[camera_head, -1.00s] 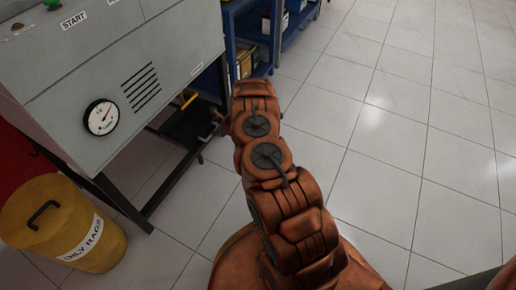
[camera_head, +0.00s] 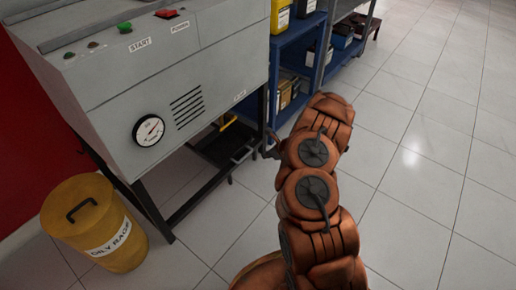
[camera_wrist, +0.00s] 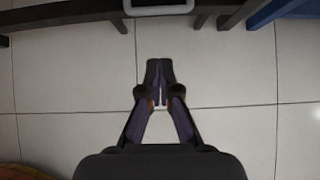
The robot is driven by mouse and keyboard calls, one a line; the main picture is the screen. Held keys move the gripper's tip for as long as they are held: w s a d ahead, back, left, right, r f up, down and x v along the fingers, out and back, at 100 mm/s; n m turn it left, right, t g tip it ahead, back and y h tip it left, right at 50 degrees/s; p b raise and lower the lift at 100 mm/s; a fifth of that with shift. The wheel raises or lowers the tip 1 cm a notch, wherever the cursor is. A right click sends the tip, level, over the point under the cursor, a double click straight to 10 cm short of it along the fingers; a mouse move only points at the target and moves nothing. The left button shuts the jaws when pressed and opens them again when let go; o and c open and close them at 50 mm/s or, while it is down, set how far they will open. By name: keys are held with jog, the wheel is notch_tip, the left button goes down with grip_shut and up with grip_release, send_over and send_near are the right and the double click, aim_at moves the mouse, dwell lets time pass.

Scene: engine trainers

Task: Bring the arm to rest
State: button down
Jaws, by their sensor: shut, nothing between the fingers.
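My arm (camera_head: 318,195) rises from the bottom of the head view, its copper-coloured links bent upward beside the grey machine. My gripper shows in the wrist view (camera_wrist: 159,64), with its dark fingertips together and nothing between them. It hangs over bare floor tiles. In the head view the gripper is mostly hidden behind my arm, and only a small dark part shows near the machine's leg.
A grey engine trainer (camera_head: 180,75) with a gauge and START and POWER buttons stands left on dark legs. A yellow oily-rags bin (camera_head: 95,225) stands in front of it. Blue shelving (camera_head: 292,50) holds boxes behind. Tiled floor (camera_head: 430,160) is clear at right.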

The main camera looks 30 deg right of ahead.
jog(key=w+a+r+n+y+p, duration=0.1)
jog(key=a+r+n+p, duration=0.2)
jog(key=a+r, duration=0.45)
jog(key=a+r+n+y+p, duration=0.2)
jog(key=a+r, duration=0.2)
jog(key=r, duration=0.6)
jog(key=w+a+r+n+y+p, duration=0.1)
jog(key=a+r+n+p, duration=0.2)
jog(key=a+r, duration=0.45)
jog(key=s+a+r+n+g+y+p, duration=0.15)
jog(key=s+a+r+n+p, duration=0.3)
jog(key=r, duration=0.65)
jog(key=s+a+r+n+g+y+p, duration=0.1)
jog(key=s+a+r+n+g+p, duration=0.4)
jog(key=r, duration=0.6)
jog(key=s+a+r+n+g+h+p, duration=0.3)
jog(key=s+r+n+p, duration=0.5)
jog(key=s+r, duration=1.1)
jog(key=s+d+r+n+h+p, duration=0.1)
jog(key=s+d+r+h+p, duration=0.1)
jog(key=s, duration=0.4)
jog(key=s+d+r+n+h+p, duration=0.2)
jog(key=s+d+r+p, duration=0.2)
jog(key=s, duration=0.3)
jog(key=s+d+r+n+h+p, duration=0.2)
jog(key=s+d+r+h+p, duration=0.1)
jog(key=s, duration=0.4)
jog(key=shift+s+d+p, duration=0.25)
jog(key=shift+d+p, duration=0.25)
jog(key=shift+d, duration=0.6)
